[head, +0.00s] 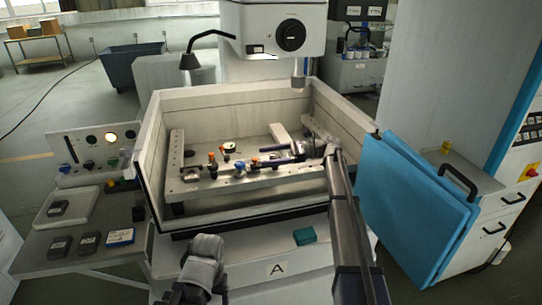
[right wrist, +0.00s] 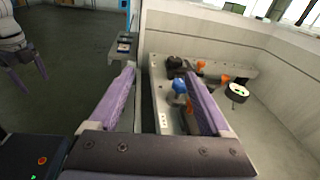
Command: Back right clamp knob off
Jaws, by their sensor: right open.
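Several clamps with orange and blue knobs stand on the pale metal frame (head: 190,185) inside the tank. I cannot tell which is the back right clamp. My right gripper (head: 265,158) reaches in from the right, open and empty. In the right wrist view a blue knob (right wrist: 180,85) shows beside the right finger, between the fingers in the picture; contact cannot be told. My left gripper (right wrist: 33,82) hangs outside the tank, fingers apart.
The tank walls (head: 220,103) surround the frame. A white dial (right wrist: 238,92) stands near the knobs. The machine head (head: 275,30) hangs above the back. A teal block (head: 304,236) lies on the front ledge. A side table with a tray (head: 85,203) is at left.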

